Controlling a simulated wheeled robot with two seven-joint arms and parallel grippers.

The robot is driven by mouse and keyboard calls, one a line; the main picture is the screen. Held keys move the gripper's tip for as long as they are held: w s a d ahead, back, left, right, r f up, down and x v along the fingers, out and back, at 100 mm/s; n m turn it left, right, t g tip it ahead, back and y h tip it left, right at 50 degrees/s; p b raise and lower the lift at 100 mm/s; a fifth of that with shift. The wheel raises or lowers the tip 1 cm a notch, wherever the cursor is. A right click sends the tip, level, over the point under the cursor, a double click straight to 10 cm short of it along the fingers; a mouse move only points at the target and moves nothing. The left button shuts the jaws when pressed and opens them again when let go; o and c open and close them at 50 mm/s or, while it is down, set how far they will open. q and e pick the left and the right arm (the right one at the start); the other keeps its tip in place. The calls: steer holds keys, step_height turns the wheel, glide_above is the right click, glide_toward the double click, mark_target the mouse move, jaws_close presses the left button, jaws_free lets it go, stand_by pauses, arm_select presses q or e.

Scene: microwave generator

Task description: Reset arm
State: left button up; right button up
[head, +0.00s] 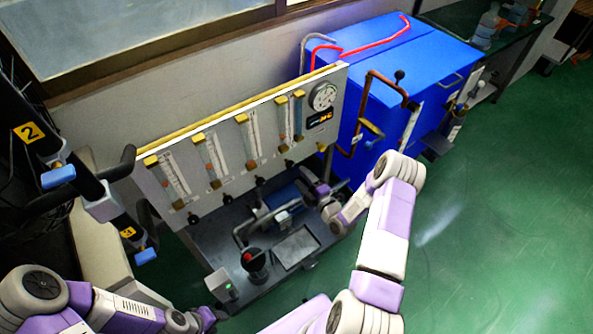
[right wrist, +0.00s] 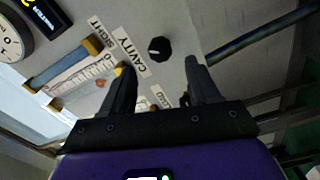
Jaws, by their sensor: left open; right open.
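My right arm reaches over the generator's bench in the head view, and my right gripper (head: 316,190) is in front of the lower right part of the gauge panel (head: 225,135). In the right wrist view, my right gripper (right wrist: 158,78) has its two black fingers apart with nothing between them. A black knob (right wrist: 159,48) beside a "CAVITY" label is on the panel beyond the fingertips. My left gripper (head: 212,316) is low at the left in the head view, near the front of the bench; its fingers are small and partly hard to make out.
The grey bench (head: 215,250) carries a metal tray (head: 297,248), a red-topped black part (head: 254,262) and pipes. A blue cabinet (head: 400,60) with red tubing stands behind at right. Black pipes with numbered tags (head: 29,132) are at left. Green floor (head: 490,220) is clear at right.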

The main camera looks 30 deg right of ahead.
steer(key=shift+s+d, duration=0.1)
steer(key=shift+s, duration=1.1)
steer(key=s+a+f+m+g+y+p, duration=0.1)
steer(key=s+a+f+m+g+p, duration=0.1)
steer(key=a+m+g, duration=0.45)
steer(key=s+a+f+m+g+y+p, duration=0.1)
steer(key=s+a+f+m+g+p, duration=0.15)
steer(key=a, duration=0.65)
steer(key=s+a+r+m+g+p, duration=0.1)
steer(key=s+a+m+g, duration=0.3)
steer(key=s, duration=0.4)
steer(key=s+a+r+m+g+y+p, duration=0.1)
steer(key=s+a+m+g, duration=0.3)
steer(key=s, duration=0.5)
steer(key=shift+a+r+m+g+p, duration=0.15)
steer(key=shift+a+m+g+p, duration=0.15)
steer(key=shift+a+m+p, duration=0.55)
steer(key=shift+a, duration=0.1)
